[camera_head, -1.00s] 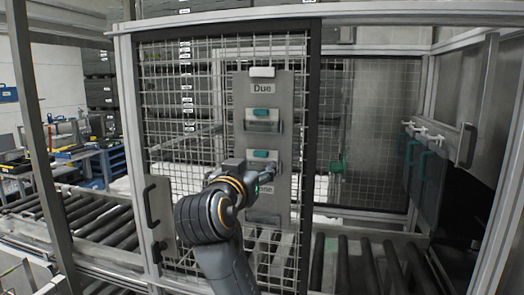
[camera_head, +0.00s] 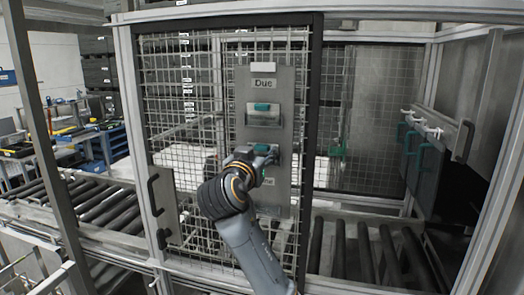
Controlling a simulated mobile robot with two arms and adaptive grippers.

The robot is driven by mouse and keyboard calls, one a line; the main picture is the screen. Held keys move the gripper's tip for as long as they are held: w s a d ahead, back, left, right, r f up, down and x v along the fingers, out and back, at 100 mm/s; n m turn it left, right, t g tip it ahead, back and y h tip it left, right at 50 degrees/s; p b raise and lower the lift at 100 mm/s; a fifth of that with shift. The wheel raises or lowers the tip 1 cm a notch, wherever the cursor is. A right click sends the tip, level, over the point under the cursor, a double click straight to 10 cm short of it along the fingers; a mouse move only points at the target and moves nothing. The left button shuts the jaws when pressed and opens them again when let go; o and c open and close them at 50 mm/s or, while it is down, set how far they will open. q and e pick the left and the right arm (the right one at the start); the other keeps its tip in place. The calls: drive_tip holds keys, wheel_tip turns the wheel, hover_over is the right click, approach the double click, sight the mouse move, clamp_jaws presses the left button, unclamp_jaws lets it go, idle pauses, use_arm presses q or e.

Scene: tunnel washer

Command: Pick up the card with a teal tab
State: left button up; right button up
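A grey board (camera_head: 285,90) labelled "Due" hangs on the mesh door. In its upper pocket is a card with a teal tab (camera_head: 262,106). A second teal tab (camera_head: 262,147) shows at the lower pocket, mostly hidden behind my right gripper (camera_head: 270,157). The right gripper is at that lower pocket, in front of the board. Its fingers overlap the tab in the view, and I cannot tell whether they are touching or closed on it. A lower label is partly covered by my arm. My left gripper is not in view.
The mesh door (camera_head: 180,130) has a dark frame and a black handle (camera_head: 158,205) at left. Roller conveyors (camera_head: 365,255) run below on both sides. Dark panels with teal handles (camera_head: 425,155) hang at right. A workbench (camera_head: 80,145) stands at far left.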

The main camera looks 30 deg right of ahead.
sight(264, 134)
drive_tip(key=c, duration=0.5)
drive_tip(key=shift+o, duration=0.2)
drive_tip(key=shift+r, duration=0.1)
drive_tip(key=shift+r, duration=0.55)
wheel_tip(264, 134, up, 2)
drive_tip(key=shift+r, duration=0.2)
drive_tip(key=b+v, duration=0.2)
drive_tip(key=v, duration=1.6)
drive_tip(key=shift+s+d+f, duration=0.1)
